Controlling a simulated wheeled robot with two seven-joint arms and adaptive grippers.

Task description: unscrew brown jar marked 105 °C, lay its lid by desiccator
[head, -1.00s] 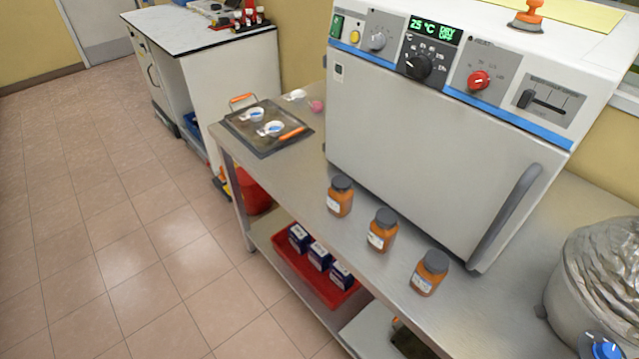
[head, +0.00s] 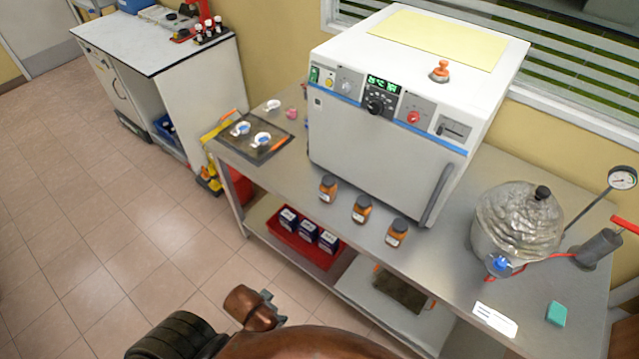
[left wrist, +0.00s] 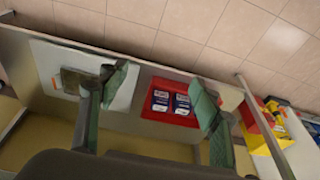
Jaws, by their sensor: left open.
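Three brown jars with dark lids stand upright in a row on the steel bench before the oven: left jar (head: 328,187), middle jar (head: 362,209), right jar (head: 397,233). Their labels are too small to read, so I cannot tell which says 105 °C. The foil-covered vessel with a blue valve, seemingly the desiccator (head: 520,222), stands right of them. My left gripper (left wrist: 160,88) is open and empty in the left wrist view, with the lower shelf behind its fingers. No jar shows there. My right gripper is not in view.
The oven (head: 385,150) stands behind the jars. A dark tray (head: 262,153) with white dishes lies left. A white card (head: 495,320) and a green block (head: 556,313) lie right. A red tray (head: 285,238) with blue boxes sits on the lower shelf. Bench between jars and vessel is clear.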

